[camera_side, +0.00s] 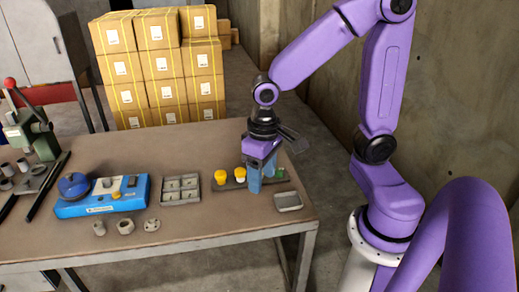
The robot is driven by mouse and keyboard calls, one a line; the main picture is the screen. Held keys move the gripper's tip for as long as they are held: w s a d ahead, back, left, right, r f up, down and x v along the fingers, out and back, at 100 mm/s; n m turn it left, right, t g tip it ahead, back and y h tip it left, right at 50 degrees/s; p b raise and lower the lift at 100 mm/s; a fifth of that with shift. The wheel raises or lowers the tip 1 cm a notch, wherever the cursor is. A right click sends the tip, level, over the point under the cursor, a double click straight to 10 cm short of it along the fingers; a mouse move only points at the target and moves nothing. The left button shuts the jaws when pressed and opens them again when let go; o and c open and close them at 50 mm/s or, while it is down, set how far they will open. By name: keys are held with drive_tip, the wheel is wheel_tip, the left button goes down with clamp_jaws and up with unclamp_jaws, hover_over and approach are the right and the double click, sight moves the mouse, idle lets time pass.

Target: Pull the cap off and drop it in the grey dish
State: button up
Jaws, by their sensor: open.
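My gripper (262,180) points straight down over a dark rack (231,186) near the right end of the table, its blue fingers apart and reaching down to the rack. Two yellow caps (221,177) (240,174) stand on the rack to the left of the fingers. A small green piece (280,172) shows just to their right. Whether a cap stands between the fingers is hidden. The shallow grey dish (288,202) lies at the table's front right corner, in front of and to the right of the gripper, and looks empty.
A grey divided tray (181,189) and a blue device (103,196) stand left of the rack. Several small grey metal parts (125,226) lie near the front edge. A green press (38,135) stands at far left. The table's back middle is clear.

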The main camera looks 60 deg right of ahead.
drive_tip(key=w+d+f+m, duration=0.4)
drive_tip(key=w+d+m, duration=0.1)
drive_tip(key=w+m, duration=0.4)
drive_tip(key=w+d+f+m, duration=0.3)
drive_tip(key=d+m, duration=0.3)
drive_tip(key=d, duration=0.1)
drive_tip(key=w+d+f+m, duration=0.3)
drive_tip(key=d+m, duration=0.3)
drive_tip(key=d, duration=0.1)
drive_tip(key=w+d+f+m, duration=0.3)
drive_tip(key=d+f+m, duration=0.1)
drive_tip(key=d+m, duration=0.2)
drive_tip(key=shift+d, duration=0.65)
drive_tip(key=shift+d+f+m, duration=0.3)
drive_tip(key=shift+f, duration=3.8)
drive_tip(key=c, duration=0.8)
drive_tip(key=shift+c, duration=0.2)
drive_tip(key=shift+r, duration=0.2)
